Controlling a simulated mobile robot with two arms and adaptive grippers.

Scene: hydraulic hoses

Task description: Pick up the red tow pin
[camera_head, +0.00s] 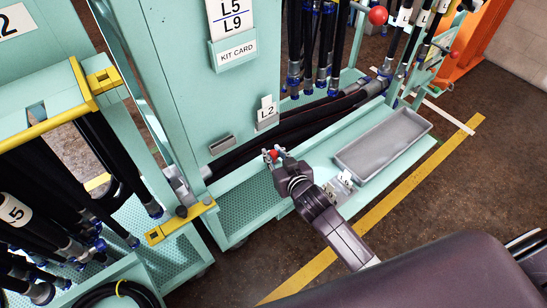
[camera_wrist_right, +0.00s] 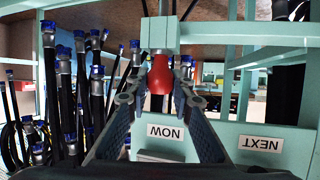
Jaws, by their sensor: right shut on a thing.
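The red tow pin (camera_head: 274,154) shows as a small red knob at the tip of my right gripper (camera_head: 275,157), in front of the green cart's lower deck. In the right wrist view the red knob (camera_wrist_right: 160,74) sits between the two fingers of my right gripper (camera_wrist_right: 160,92), which are shut on it. A grey metal part shows just above the knob; I cannot tell whether it belongs to the pin. The rest of the pin is hidden. My left gripper is not in view.
A grey tray (camera_head: 384,141) lies on the green deck right of the gripper. Black hoses (camera_head: 290,125) run behind it. A yellow-edged cart (camera_head: 60,95) with hanging hoses stands left. A yellow floor line (camera_head: 400,200) crosses open brown floor.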

